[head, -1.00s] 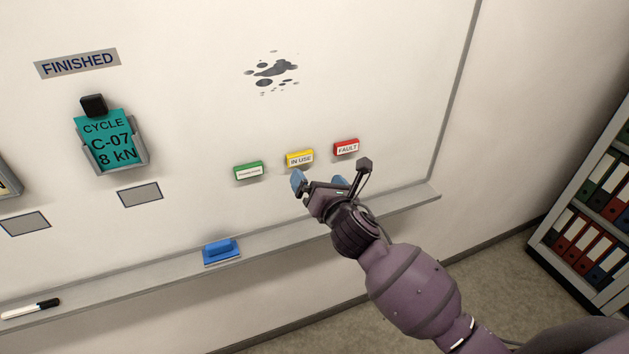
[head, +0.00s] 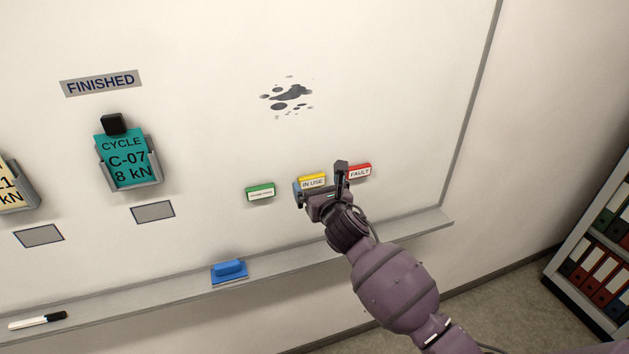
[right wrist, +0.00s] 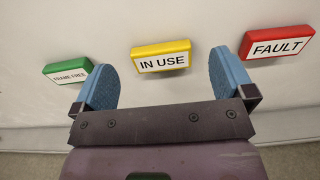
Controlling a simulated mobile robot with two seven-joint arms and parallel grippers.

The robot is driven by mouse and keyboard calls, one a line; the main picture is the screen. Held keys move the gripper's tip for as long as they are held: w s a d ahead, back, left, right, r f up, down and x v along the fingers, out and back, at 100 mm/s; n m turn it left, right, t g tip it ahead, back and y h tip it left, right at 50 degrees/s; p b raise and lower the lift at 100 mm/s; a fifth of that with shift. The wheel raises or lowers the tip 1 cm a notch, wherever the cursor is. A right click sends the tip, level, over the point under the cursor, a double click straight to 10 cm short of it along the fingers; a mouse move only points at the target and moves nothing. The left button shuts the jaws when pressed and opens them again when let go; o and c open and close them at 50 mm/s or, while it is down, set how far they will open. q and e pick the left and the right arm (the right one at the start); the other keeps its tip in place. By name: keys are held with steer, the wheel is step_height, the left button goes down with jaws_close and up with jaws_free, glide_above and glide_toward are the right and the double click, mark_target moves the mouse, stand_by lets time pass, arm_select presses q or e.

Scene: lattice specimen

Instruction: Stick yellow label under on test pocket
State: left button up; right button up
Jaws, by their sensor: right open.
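The yellow label (head: 312,180) reads "IN USE" and sticks to the whiteboard between a green and a red label. In the right wrist view the yellow label (right wrist: 161,56) lies ahead of my right gripper, between the lines of its two fingers. My right gripper (head: 322,190) is open and empty, close below the label; its blue finger pads (right wrist: 165,80) are apart on either side. A teal card (head: 127,160) marked "CYCLE C-07 8 kN" sits in a grey pocket (head: 134,182) under the "FINISHED" sign. Part of another pocket (head: 20,198) with a cream card shows at the left edge. My left gripper is out of view.
The green label (head: 260,192) and red "FAULT" label (head: 359,172) flank the yellow one closely. Empty grey-bordered rectangles (head: 153,212) (head: 39,236) lie below the pockets. A ledge (head: 150,294) holds a blue eraser (head: 229,271) and a marker (head: 37,321). Dark smudges mark the board above.

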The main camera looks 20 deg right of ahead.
mark_target(313, 178)
steer(key=shift+w+a+f, duration=0.1)
steer(key=shift+w, duration=1.5)
steer(key=shift+c, duration=0.2)
steer(key=c, duration=0.9)
steer(key=shift+o, duration=0.2)
